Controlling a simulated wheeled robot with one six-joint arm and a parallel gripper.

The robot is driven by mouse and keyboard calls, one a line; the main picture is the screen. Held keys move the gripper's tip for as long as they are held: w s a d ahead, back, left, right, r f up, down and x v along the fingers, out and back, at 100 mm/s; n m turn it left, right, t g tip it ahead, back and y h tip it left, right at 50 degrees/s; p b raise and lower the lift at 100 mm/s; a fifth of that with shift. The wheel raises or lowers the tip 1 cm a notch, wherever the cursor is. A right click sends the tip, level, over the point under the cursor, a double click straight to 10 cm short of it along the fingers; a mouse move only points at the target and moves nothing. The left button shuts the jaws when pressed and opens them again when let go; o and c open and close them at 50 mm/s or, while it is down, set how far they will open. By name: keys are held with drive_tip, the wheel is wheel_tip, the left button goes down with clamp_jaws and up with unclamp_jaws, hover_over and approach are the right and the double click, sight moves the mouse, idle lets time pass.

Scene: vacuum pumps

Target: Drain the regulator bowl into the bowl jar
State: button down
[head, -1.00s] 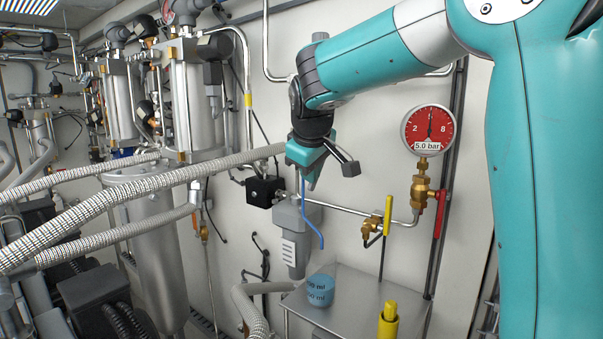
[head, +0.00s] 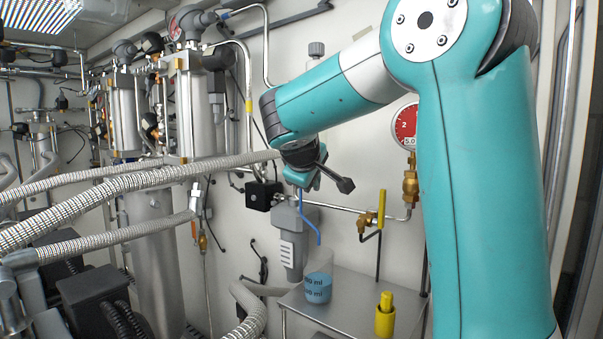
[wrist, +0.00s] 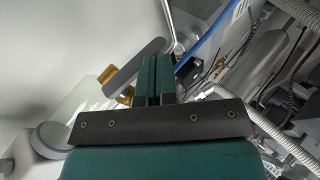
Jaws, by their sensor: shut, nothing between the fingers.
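The regulator bowl (head: 291,243) is a grey housing with a slotted pale window, mounted on the wall pipework. A thin blue tube (head: 311,228) bends down from beside its top. The bowl jar (head: 319,287) is clear with ml marks and a blue lower part; it stands on the metal shelf below the tube's end. My gripper (head: 304,186) is just above the regulator's top, fingers pointing down. In the wrist view its green fingers (wrist: 155,84) are closed together with nothing between them. The blue tube (wrist: 197,50) passes to their right. Whether the fingertips touch anything is unclear.
The metal shelf (head: 352,310) also carries a yellow cylinder (head: 385,316). A yellow-handled valve (head: 381,208) and the partly hidden red gauge (head: 404,125) are to the right. Ribbed hoses (head: 130,178) cross the left side. A black block (head: 262,195) adjoins the regulator.

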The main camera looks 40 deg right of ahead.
drive_tip(key=shift+d, duration=0.1)
idle(0.7)
drive_tip(key=w+a+f+v, duration=0.1)
drive_tip(key=a+v, duration=0.1)
drive_tip(key=v, duration=1.1)
drive_tip(key=w+d+f+m+y, duration=0.1)
drive_tip(key=w+d+f+y, duration=0.1)
drive_tip(key=d, duration=0.3)
drive_tip(key=w+d+f+y+p, duration=0.1)
drive_tip(key=w+d+f+y, duration=0.1)
drive_tip(key=d+f, duration=0.2)
drive_tip(key=shift+d+f+m, duration=0.35)
drive_tip(key=shift+d+m, duration=0.05)
drive_tip(key=shift+d, duration=0.65)
drive_tip(key=shift+w, duration=0.1)
